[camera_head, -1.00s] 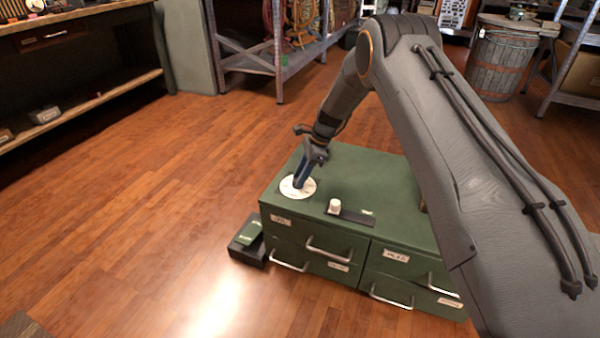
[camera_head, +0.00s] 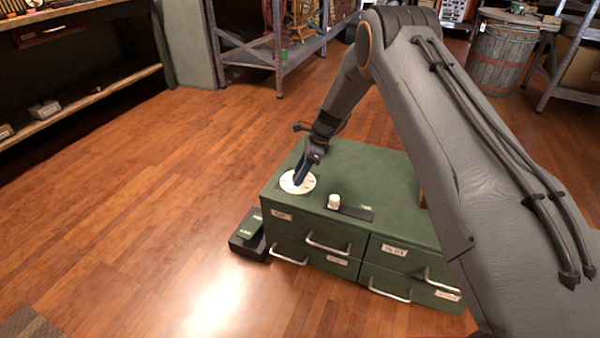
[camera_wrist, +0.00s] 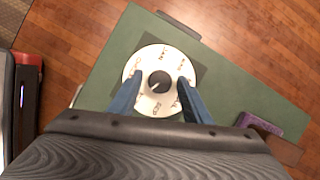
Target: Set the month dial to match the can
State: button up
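The month dial is a white disc (camera_head: 298,182) with small dark lettering, set on top of the green drawer cabinet (camera_head: 375,170) near its left end. In the wrist view the dial (camera_wrist: 150,95) has a dark round knob (camera_wrist: 159,81) with a pale pointer mark at its centre. My gripper (camera_wrist: 157,100) is over the dial with its two blue fingers apart, one on each side of the knob, and nothing is seen between them but the dial. A small whitish cylinder (camera_head: 334,201), perhaps the can, stands on the cabinet's front edge; its lettering cannot be read.
A dark strip (camera_head: 357,213) lies right of the cylinder. The cabinet front has labelled drawers with metal handles (camera_head: 328,246). A dark box with a green top (camera_head: 249,228) sits on the floor at its left. Open wooden floor (camera_head: 150,230) lies to the left.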

jog(key=p+v, duration=0.1)
jog(key=v, duration=0.7)
dwell(0.6)
jog(key=s+d+r+n+h, duration=0.2)
jog(key=s+r+n, duration=0.8)
jog(key=s+r, duration=0.95)
jog(key=s+d+r+n+h, duration=0.1)
jog(key=s+d+r+n, duration=0.2)
jog(key=s, duration=0.6)
jog(key=s+d+r+n, duration=0.15)
jog(key=s+n, duration=0.25)
jog(key=s, duration=0.5)
jog(key=s+d+r+n+h, duration=0.1)
jog(key=s+d+n, duration=0.25)
jog(key=s, duration=0.45)
jog(key=d+r+m+p, duration=0.3)
jog(key=d+r+p, duration=0.6)
jog(key=p, duration=1.1)
notch_tip(320, 180, up, 2)
jog(key=shift+d+r, duration=0.15)
jog(key=shift+d, duration=0.2)
